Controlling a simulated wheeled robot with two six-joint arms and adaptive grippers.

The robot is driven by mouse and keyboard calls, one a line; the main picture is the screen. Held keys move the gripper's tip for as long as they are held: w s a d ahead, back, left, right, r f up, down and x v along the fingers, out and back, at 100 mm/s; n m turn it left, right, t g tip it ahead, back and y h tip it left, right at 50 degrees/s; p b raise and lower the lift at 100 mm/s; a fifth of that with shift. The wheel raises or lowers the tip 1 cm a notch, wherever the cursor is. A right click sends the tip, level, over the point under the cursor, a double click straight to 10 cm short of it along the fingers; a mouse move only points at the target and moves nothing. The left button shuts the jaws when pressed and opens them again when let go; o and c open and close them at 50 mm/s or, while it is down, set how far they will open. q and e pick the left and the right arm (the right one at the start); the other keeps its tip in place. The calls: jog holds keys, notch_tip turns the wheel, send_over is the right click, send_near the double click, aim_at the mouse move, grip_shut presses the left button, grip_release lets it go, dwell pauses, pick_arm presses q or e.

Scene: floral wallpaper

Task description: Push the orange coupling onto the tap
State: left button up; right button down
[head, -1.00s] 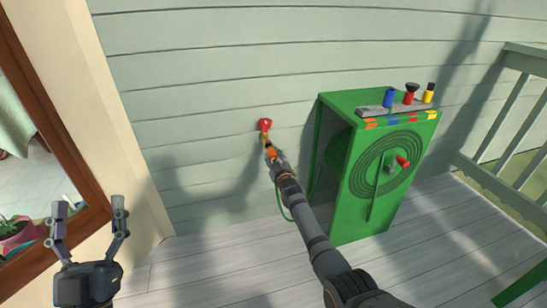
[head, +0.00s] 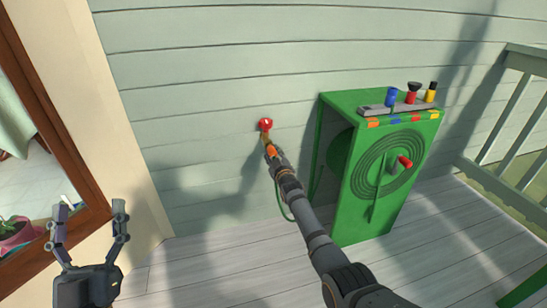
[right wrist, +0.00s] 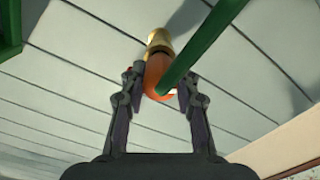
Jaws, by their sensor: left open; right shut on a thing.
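The tap has a red handle (head: 266,124) and a brass spout (head: 265,138) and sits on the wall. My right gripper (head: 272,154) is just below the spout, shut on the orange coupling (head: 270,149). In the right wrist view, the orange coupling (right wrist: 157,72) is between the fingertips and lines up with the brass spout (right wrist: 160,40). They look to be touching, but I cannot tell how far the coupling is on. The green hose (right wrist: 205,47) crosses in front of it. My left gripper (head: 88,218) is open and empty at the lower left.
A green hose reel box (head: 378,225) stands on the deck right of my right arm, with a red crank handle (head: 405,161). Blue, red and yellow nozzles stand on top of it. A wooden window frame (head: 62,150) is at the left, a railing (head: 500,190) at the right.

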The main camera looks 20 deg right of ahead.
jog(key=shift+w+b, duration=0.7)
jog(key=shift+b, duration=0.15)
jog(key=c, duration=0.9)
grip_release()
jog(key=shift+s, duration=0.55)
jog(key=s, duration=1.1)
jog(key=shift+d, duration=0.1)
